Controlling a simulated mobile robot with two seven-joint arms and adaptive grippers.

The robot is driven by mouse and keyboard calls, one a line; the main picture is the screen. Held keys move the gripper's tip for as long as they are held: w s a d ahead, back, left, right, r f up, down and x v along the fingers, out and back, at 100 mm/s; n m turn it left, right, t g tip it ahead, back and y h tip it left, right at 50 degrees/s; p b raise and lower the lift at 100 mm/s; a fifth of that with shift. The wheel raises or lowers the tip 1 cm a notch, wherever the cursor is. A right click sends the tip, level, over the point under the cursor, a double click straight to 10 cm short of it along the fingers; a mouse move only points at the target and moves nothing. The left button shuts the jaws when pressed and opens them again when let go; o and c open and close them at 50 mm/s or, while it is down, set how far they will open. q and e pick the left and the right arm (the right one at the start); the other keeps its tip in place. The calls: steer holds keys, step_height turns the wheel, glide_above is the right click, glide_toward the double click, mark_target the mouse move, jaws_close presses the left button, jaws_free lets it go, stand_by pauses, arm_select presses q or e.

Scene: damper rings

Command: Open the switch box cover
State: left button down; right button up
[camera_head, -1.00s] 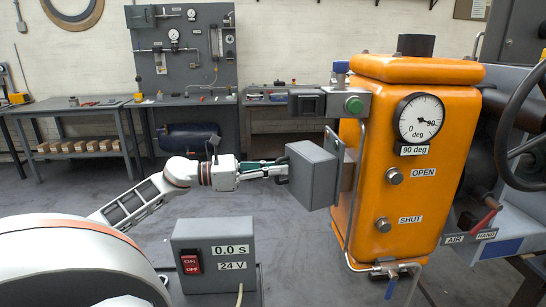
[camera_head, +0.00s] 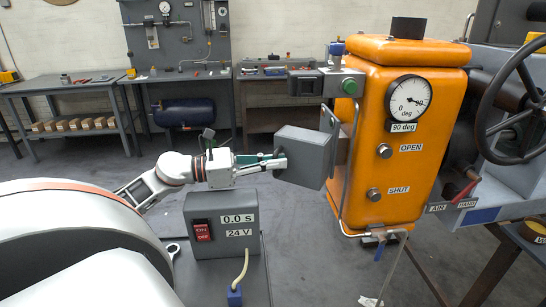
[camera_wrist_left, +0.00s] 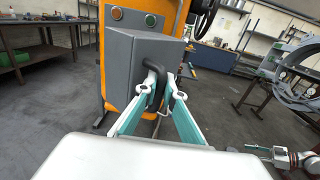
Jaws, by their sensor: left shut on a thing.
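The switch box cover (camera_head: 303,157) is a grey box-shaped piece at the left side of the orange housing (camera_head: 392,150). It fills the upper middle of the left wrist view (camera_wrist_left: 138,68). A grey plate (camera_head: 329,122) shows behind it; I cannot tell how far the cover stands from it. My left gripper (camera_head: 281,160) reaches in from the left. In the left wrist view its fingers are shut on the cover's black handle (camera_wrist_left: 151,82). The box's inside is hidden. A white and dark gripper (camera_wrist_left: 262,150), apparently my right, shows at the lower right edge; its jaws are unclear.
A grey 24 V box (camera_head: 222,224) with a red switch stands below my left forearm. A green button (camera_head: 349,87) sits above the cover. A thin pipe (camera_head: 350,170) runs down the housing's near edge. A black handwheel (camera_head: 513,110) is at right.

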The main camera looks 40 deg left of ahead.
arm_select(q)
steer(key=shift+d+f, duration=0.1)
steer(key=shift+d, duration=0.05)
steer(key=c, duration=2.5)
jaws_free()
steer(key=shift+v, duration=6.1)
